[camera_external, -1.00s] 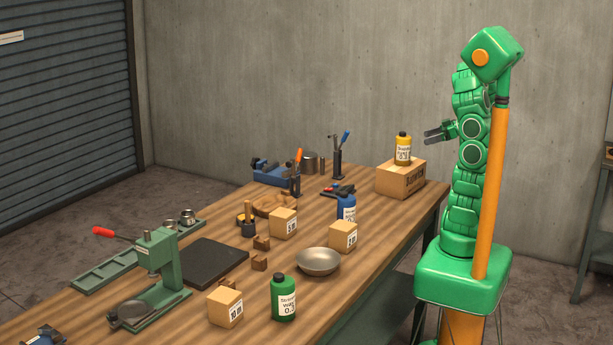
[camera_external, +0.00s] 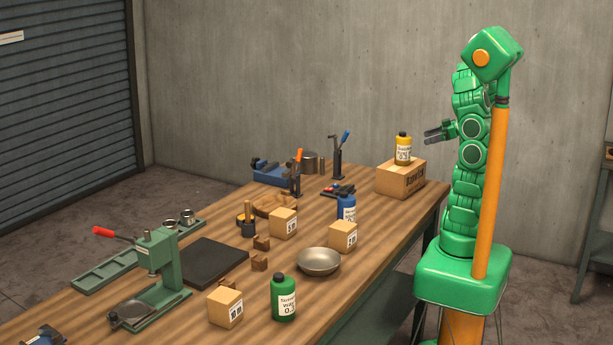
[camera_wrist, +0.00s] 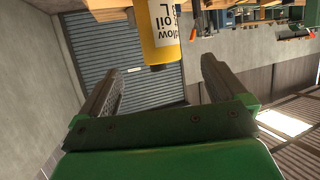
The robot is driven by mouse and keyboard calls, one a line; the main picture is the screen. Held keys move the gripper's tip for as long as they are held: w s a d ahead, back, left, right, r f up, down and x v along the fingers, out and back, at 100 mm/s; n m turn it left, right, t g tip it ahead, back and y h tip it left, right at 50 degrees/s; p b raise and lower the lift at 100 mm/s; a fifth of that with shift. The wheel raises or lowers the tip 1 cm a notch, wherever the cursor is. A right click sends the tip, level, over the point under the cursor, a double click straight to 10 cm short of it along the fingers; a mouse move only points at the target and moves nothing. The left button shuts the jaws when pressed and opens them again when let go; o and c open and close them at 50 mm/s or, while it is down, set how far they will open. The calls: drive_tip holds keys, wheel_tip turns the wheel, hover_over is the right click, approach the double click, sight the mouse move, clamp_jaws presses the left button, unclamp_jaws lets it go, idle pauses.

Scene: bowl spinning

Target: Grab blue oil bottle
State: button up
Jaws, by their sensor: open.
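The blue oil bottle (camera_external: 346,207) stands upright on the wooden workbench, partly hidden behind a small cardboard box in the external view. A yellow oil bottle (camera_external: 403,149) stands on a larger cardboard box at the right end of the bench. My gripper (camera_external: 428,134) is raised to the right of the yellow bottle and above the bench, far from the blue bottle. In the wrist view my gripper (camera_wrist: 158,92) is open and empty, and the yellow bottle (camera_wrist: 165,30) shows beyond the fingers. The blue bottle cannot be made out in the wrist view.
Small cardboard boxes (camera_external: 343,236) and (camera_external: 283,222) stand near the blue bottle. A metal bowl (camera_external: 318,262) and a green bottle (camera_external: 283,298) are nearer the front.

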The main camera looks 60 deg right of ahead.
wheel_tip(320, 180, up, 5)
drive_tip(key=n+g+y, duration=0.9)
drive_tip(key=n+g, duration=0.2)
drive_tip(key=n, duration=0.2)
hover_over(347, 194)
drive_tip(key=d, duration=0.5)
drive_tip(key=shift+g, duration=0.3)
drive_tip(key=shift+w+a+f, duration=0.1)
drive_tip(key=shift+a+f, duration=0.35)
drive_tip(key=shift+f, duration=2.2)
drive_tip(key=shift+s+a+f, duration=0.1)
drive_tip(key=shift+a+f, duration=0.4)
drive_tip(key=shift+f, duration=2.2)
drive_tip(key=shift+w+a+f, duration=0.1)
drive_tip(key=shift+a+f, duration=0.35)
drive_tip(key=shift+f, duration=2.2)
drive_tip(key=shift+f+x, duration=0.15)
drive_tip(key=shift+x, duration=0.6)
drive_tip(key=shift+f+x, duration=0.15)
drive_tip(key=shift+x, duration=1.45)
